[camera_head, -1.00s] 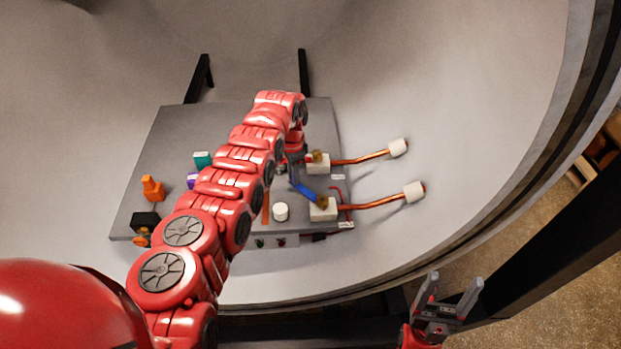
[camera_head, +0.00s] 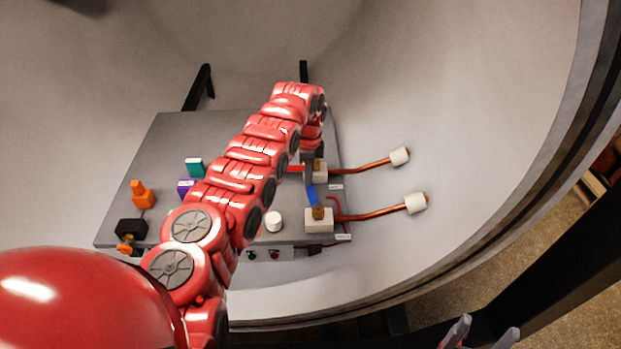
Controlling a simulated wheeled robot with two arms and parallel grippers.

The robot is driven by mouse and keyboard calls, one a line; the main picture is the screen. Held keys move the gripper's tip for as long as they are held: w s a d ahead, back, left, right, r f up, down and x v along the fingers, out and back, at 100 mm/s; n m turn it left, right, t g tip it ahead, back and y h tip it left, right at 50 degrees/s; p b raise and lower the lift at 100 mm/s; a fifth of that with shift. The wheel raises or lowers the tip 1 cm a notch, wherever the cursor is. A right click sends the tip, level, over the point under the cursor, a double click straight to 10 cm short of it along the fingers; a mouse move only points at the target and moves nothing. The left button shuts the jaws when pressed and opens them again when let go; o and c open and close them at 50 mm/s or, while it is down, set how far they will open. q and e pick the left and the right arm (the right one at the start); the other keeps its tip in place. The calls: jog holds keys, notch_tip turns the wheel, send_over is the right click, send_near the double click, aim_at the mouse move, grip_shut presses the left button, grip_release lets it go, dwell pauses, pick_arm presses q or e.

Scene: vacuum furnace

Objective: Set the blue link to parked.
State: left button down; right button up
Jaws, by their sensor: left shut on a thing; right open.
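The blue link (camera_head: 312,196) is partly visible on the grey board. Its near end is at the front white terminal block (camera_head: 319,224) with a brass post. The link runs nearly straight back from there toward the rear white block (camera_head: 320,176); its far end is hidden by my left gripper. My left gripper (camera_head: 309,180) is shut on the blue link, with its fingers partly hidden under my wrist. My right gripper (camera_head: 482,336) is open and empty at the bottom edge, partly cut off.
Copper rods with white ends (camera_head: 399,156) (camera_head: 415,203) lie right of the blocks. The grey board (camera_head: 170,128) also carries an orange part (camera_head: 141,195), a teal block (camera_head: 194,168), a purple block (camera_head: 186,187) and a white knob (camera_head: 274,222). The curved chamber wall surrounds it.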

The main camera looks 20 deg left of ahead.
dwell(0.3)
pick_arm(q)
jog(key=c, duration=0.8)
grip_release()
jog(key=shift+w+d, duration=0.1)
notch_tip(320, 180, up, 18)
jog(key=shift+f+p, duration=0.2)
jog(key=shift+p, duration=0.15)
jog(key=shift+f, duration=0.1)
